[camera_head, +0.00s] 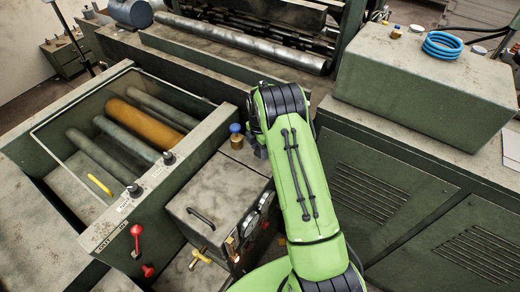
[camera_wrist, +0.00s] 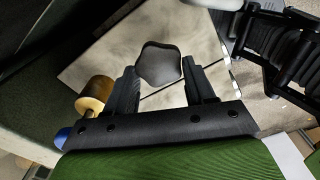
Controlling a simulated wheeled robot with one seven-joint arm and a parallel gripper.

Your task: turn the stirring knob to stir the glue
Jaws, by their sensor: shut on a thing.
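A dark, lobed stirring knob (camera_wrist: 159,63) sits above a worn, pale metal top in the wrist view. My gripper (camera_wrist: 160,72) has one black finger on each side of it and is shut on it. The knob's stem and underside are hidden. In the camera_head view my green arm covers the knob and most of my gripper. The box with the worn grey top (camera_head: 213,193) stands just left of my arm there.
A brass fitting with a blue cap (camera_head: 236,136) stands close to my gripper; it also shows in the wrist view (camera_wrist: 97,93). A clear-covered roller bay (camera_head: 122,125) lies left, with red levers (camera_head: 136,238) in front. A green box (camera_head: 425,85) with a blue hose coil (camera_head: 442,45) stands right.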

